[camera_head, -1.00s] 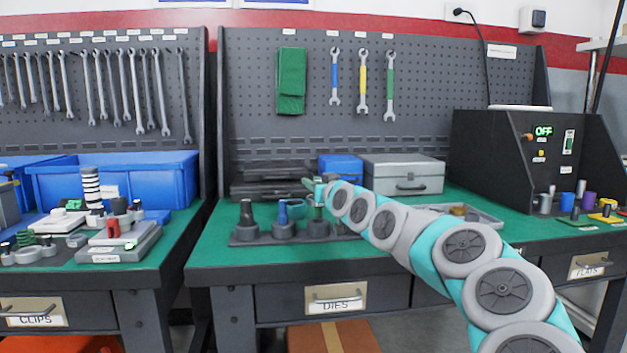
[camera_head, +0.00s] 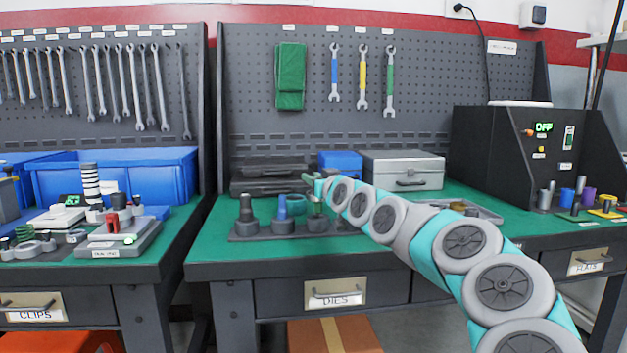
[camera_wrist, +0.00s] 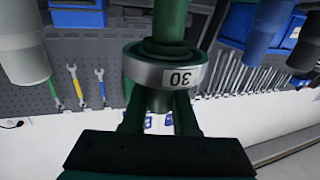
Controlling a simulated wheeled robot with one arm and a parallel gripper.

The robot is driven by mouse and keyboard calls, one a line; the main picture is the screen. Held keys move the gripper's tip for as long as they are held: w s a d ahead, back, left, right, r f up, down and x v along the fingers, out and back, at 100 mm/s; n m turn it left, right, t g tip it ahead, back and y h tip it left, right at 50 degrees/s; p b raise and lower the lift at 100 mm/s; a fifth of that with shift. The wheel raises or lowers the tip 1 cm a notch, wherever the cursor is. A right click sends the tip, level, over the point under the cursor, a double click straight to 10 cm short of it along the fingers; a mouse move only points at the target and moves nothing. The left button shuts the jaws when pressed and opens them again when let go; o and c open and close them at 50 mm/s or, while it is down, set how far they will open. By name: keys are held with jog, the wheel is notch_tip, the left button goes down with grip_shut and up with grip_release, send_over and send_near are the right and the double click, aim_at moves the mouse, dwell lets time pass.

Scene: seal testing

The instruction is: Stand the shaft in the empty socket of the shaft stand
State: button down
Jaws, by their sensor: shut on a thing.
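My gripper (camera_head: 315,187) is shut on the green shaft (camera_wrist: 173,20), which carries a metal collar (camera_wrist: 165,72) marked 30. The wrist view is upside down, and the shaft's lower end runs out of its top edge. In the head view the shaft (camera_head: 317,208) looks upright at a grey socket of the dark shaft stand (camera_head: 262,238). I cannot tell whether its lower end is inside the socket. A black shaft (camera_head: 246,207) and a blue shaft (camera_head: 282,207) stand in the sockets to the left. A grey shaft (camera_wrist: 22,50) shows on the other side in the wrist view.
A blue box (camera_head: 340,165) and a grey case (camera_head: 402,172) stand behind the stand. A shallow tray (camera_head: 485,212) lies to the right, near a black machine (camera_head: 510,150). Green bench top is free left of the stand.

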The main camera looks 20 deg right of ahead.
dwell(0.4)
jog(key=shift+f+b, duration=1.45)
jog(key=shift+f, duration=0.25)
jog(key=shift+f+b, duration=0.45)
jog(key=shift+b, duration=0.2)
dwell(0.5)
jog(key=c, duration=1)
grip_release()
jog(key=shift+f, duration=0.1)
jog(key=shift+o, duration=0.3)
jog(key=o, duration=0.5)
jog(key=shift+f, duration=0.1)
jog(key=shift+r+p, duration=2.35)
jog(key=shift+r, duration=3.05)
